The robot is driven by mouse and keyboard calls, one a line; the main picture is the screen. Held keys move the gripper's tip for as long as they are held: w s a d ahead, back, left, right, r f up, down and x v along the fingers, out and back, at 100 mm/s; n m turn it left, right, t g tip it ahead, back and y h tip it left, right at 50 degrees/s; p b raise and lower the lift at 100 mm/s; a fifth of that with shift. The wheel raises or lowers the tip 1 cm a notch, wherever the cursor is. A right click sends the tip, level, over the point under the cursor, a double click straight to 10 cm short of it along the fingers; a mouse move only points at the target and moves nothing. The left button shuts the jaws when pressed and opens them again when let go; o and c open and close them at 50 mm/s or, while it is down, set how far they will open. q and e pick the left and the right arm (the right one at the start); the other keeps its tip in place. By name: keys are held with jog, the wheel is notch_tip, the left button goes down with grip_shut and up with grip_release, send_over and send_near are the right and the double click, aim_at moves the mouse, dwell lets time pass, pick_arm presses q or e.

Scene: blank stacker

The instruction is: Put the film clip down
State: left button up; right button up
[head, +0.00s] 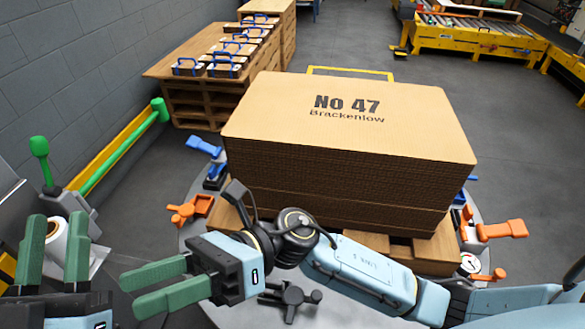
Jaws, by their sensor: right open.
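I cannot make out a film clip for certain in the head view. My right gripper (130,295) reaches across from the right to the lower left, with its green fingers parted and nothing visible between them. My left gripper (57,217) stands at the lower left edge, its green fingers upright and wide apart. A white film roll (58,242) with a brown core shows behind and between the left fingers; I see no grip on it. A dark three-armed knob (290,297) sits on the grey table, right of my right gripper, beneath my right arm.
A tall cardboard stack (345,130) marked "No 47 Brackenlow" fills the middle on a wooden pallet (425,250). Orange clamps (495,232) and blue clamps (207,150) surround it. A green-topped lever (40,150) and a yellow-green rail (120,145) stand left. Open floor lies behind the stack.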

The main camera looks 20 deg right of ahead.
jog(key=w+d+r+m+t+h, duration=0.2)
jog(key=w+d+r+m+t, duration=0.3)
jog(key=m+t, duration=0.95)
jog(key=w+d+r+m+t+h, duration=0.15)
jog(key=d+m+t, duration=0.75)
jog(key=m, duration=0.9)
jog(key=d+f+m+t+h, duration=0.1)
jog(key=m+h, duration=0.3)
jog(key=m, duration=0.1)
jog(key=d+f+m+t+h, duration=0.1)
jog(key=d+m+h, duration=0.1)
jog(key=m, duration=0.3)
jog(key=d+m+t+h, duration=0.2)
jog(key=m+h, duration=0.3)
jog(key=shift+w+d+f+h, duration=0.1)
jog(key=shift+w+f+h, duration=0.15)
jog(key=shift+f+h, duration=0.15)
